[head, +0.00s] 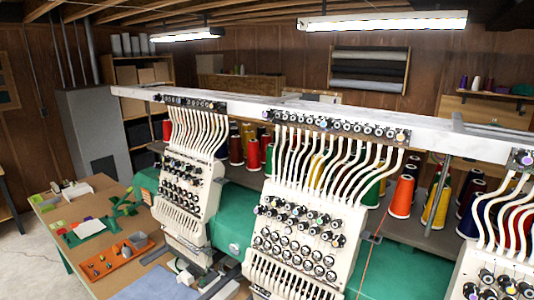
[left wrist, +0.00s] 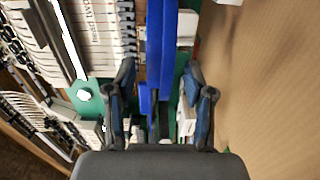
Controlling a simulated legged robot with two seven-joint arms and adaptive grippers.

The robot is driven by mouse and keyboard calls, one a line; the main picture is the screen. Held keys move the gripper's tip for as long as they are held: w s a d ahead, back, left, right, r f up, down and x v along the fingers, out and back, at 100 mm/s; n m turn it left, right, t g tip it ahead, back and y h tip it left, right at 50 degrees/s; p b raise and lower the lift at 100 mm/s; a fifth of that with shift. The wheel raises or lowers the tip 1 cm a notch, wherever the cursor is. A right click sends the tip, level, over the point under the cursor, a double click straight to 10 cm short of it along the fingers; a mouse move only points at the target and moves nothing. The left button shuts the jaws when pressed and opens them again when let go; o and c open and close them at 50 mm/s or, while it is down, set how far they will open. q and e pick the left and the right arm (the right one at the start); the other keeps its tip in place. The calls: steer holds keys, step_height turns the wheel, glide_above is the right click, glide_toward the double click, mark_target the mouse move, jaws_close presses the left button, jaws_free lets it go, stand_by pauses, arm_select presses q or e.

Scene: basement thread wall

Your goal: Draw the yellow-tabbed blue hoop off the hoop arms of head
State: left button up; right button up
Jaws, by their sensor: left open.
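In the left wrist view, a long blue bar (left wrist: 169,45), which looks like part of the blue hoop, runs from the top edge toward my gripper. A small blue block (left wrist: 146,98) shows at its lower left. My left gripper (left wrist: 161,90) is open, with one finger on each side of the blue parts and visible gaps to both. No yellow tab is clearly visible. A white machine head (left wrist: 95,35) with lettering is left of the bar. My right gripper is not in view.
In the head view, white embroidery heads (head: 300,215) hang from a long white beam (head: 300,112) over a green machine body (head: 232,225). A wooden table (head: 50,220) with an orange tray (head: 115,262) stands left. Open floor lies at far left.

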arm_select(q)
steer(key=s+a+f+m+g+y, duration=0.3)
steer(key=s+a+m+g, duration=0.1)
steer(key=s+a, duration=0.25)
steer(key=s+a+f+m+g+y, duration=0.3)
steer(key=s+a+f+m+y, duration=0.15)
steer(key=s, duration=0.35)
steer(key=s+a+f+m+g+y, duration=0.3)
steer(key=s+a+m+g, duration=0.1)
steer(key=s+a, duration=0.25)
step_height(320, 180, down, 25)
steer(key=s+g, duration=0.1)
steer(key=s, duration=0.1)
steer(key=s+a+f+g, duration=0.1)
steer(key=s+a+f, duration=0.1)
steer(key=s+f, duration=1.5)
steer(key=shift+s+a+f+m+g+b, duration=0.15)
steer(key=shift+s+a+m+g+b, duration=0.15)
steer(key=shift+s, duration=0.2)
